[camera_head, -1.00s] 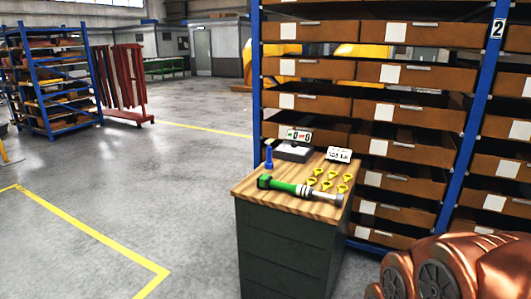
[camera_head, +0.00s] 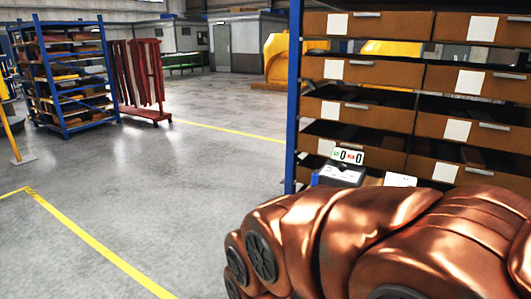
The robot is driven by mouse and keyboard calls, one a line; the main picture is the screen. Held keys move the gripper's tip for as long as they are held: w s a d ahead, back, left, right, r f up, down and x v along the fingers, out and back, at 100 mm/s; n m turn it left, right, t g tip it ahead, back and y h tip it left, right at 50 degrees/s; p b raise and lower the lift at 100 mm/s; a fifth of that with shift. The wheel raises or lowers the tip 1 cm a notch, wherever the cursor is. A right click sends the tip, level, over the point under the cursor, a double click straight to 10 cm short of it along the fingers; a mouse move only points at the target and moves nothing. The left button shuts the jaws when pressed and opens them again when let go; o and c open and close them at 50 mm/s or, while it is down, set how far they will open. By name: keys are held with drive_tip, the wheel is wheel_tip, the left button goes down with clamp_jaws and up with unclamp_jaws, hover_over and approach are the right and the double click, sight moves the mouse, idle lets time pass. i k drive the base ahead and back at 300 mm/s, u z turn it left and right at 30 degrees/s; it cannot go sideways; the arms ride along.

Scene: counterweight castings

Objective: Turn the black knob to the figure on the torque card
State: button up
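A white card (camera_head: 400,180) shows just above the large copper-coloured arm part, at the right of centre; its writing is too small to read. Left of it is a dark box (camera_head: 338,175) with a pale top. A small display stands behind the box and reads like 0 and 0 (camera_head: 348,157). The black knob cannot be made out. The torque tool, the yellow pieces and nearly all of the wooden bench top are hidden behind my copper-coloured arm. My gripper is not in view.
A tall rack with blue posts (camera_head: 292,95) and brown drawers (camera_head: 367,66) stands right behind the bench. A blue shelf unit (camera_head: 65,75) and a red rack (camera_head: 138,82) stand at the far left. The grey floor (camera_head: 170,200) between is clear, with yellow lines.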

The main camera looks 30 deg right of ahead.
sight(342, 167)
drive_tip(key=u, duration=0.1)
drive_tip(key=i, duration=1.8)
drive_tip(key=z, duration=0.6)
drive_tip(key=i, duration=1)
drive_tip(key=z, duration=1.75)
drive_tip(key=i, duration=0.7)
drive_tip(key=z, duration=0.55)
